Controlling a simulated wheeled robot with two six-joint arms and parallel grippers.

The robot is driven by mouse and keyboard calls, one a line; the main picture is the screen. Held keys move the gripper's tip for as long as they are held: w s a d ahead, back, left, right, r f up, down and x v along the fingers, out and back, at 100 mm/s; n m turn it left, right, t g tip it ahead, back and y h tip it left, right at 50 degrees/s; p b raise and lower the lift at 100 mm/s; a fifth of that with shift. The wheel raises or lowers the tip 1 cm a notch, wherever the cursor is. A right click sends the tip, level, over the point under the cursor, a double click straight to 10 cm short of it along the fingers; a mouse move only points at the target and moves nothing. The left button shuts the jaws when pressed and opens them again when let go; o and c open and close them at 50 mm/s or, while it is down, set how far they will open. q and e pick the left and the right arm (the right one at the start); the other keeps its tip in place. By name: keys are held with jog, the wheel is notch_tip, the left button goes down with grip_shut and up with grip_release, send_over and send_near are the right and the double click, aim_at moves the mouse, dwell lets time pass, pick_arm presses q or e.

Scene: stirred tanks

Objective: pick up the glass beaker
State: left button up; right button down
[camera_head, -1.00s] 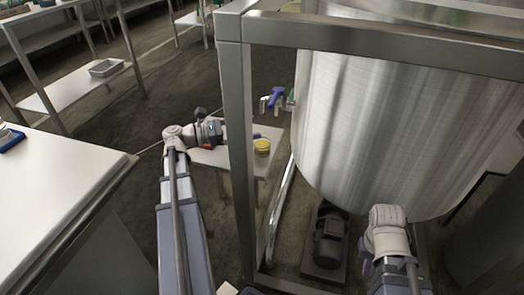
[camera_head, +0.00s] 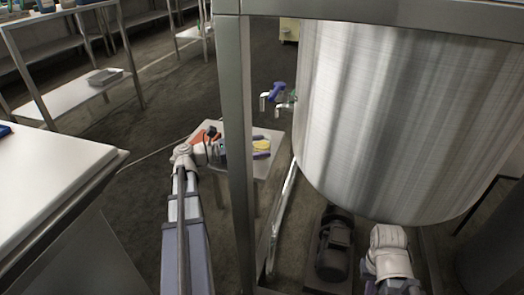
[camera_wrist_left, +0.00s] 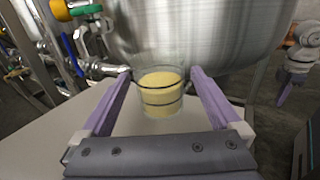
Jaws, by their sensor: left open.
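The glass beaker (camera_head: 261,145) with yellow contents stands upright on a small pale table. It shows large in the left wrist view (camera_wrist_left: 160,98), with clear glass above the yellow. My left gripper (camera_head: 266,146) is open, with one purple finger on each side of the beaker. In the left wrist view its fingertips (camera_wrist_left: 161,74) reach past the beaker's sides; whether they touch the glass I cannot tell. A frame post partly covers my left wrist in the head view. My right gripper (camera_wrist_left: 284,88) shows small at the right edge of the left wrist view.
A large steel tank (camera_head: 400,110) stands in a metal frame whose post (camera_head: 238,160) rises close to my left arm. A blue-handled valve (camera_head: 276,92) sits just behind the beaker. A dark motor (camera_head: 334,245) is below the tank. A white bench (camera_head: 50,185) is at left.

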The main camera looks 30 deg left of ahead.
pick_arm(q)
jog(key=x, duration=0.4)
jog(key=shift+w+d, duration=0.15)
jog(key=shift+w, duration=0.05)
grip_shut()
dwell(0.7)
jog(key=shift+r, duration=0.1)
